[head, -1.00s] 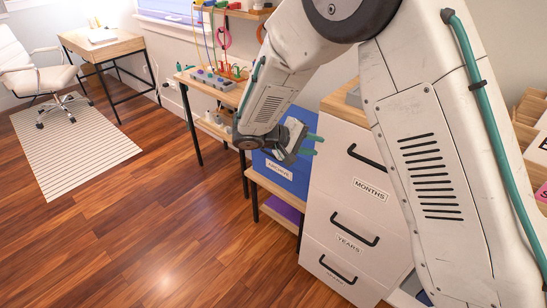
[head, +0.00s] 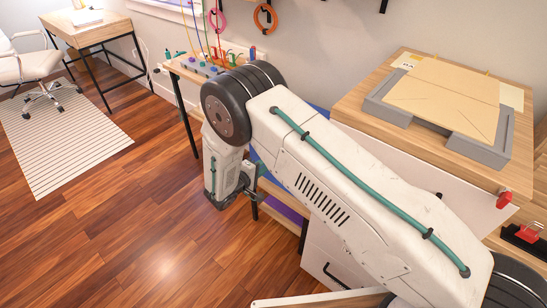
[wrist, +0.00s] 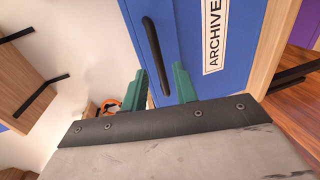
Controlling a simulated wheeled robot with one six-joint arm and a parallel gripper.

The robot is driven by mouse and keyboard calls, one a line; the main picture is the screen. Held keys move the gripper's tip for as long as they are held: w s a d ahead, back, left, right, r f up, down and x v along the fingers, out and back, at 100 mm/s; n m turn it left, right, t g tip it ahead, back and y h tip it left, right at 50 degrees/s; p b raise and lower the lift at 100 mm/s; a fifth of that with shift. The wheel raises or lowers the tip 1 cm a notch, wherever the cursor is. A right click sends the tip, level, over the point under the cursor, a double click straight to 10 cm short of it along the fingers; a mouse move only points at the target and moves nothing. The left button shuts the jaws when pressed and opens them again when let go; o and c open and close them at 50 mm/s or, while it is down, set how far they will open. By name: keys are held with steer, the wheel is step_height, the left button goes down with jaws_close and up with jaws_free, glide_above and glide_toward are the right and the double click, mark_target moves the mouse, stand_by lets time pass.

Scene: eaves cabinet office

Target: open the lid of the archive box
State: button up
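The archive box is a blue box (wrist: 192,40) with a white label (wrist: 213,35) reading ARCHIVE. A long black handle (wrist: 154,45) is on its blue face in the wrist view. My gripper (wrist: 163,88) is open, its two green fingers apart and pointing at this face. The lower end of the handle shows between the fingertips; I cannot tell whether they touch it. In the head view my arm covers most of the box, and only slivers of blue (head: 258,161) show. The lid's edge is not clear in either view.
A bench (head: 183,69) with cables is behind. A purple thing (head: 284,209) lies on a lower shelf.

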steer(key=x, duration=0.5)
steer(key=shift+d, duration=0.45)
steer(key=shift+c, duration=0.3)
jaws_close()
steer(key=shift+a+r, duration=0.1)
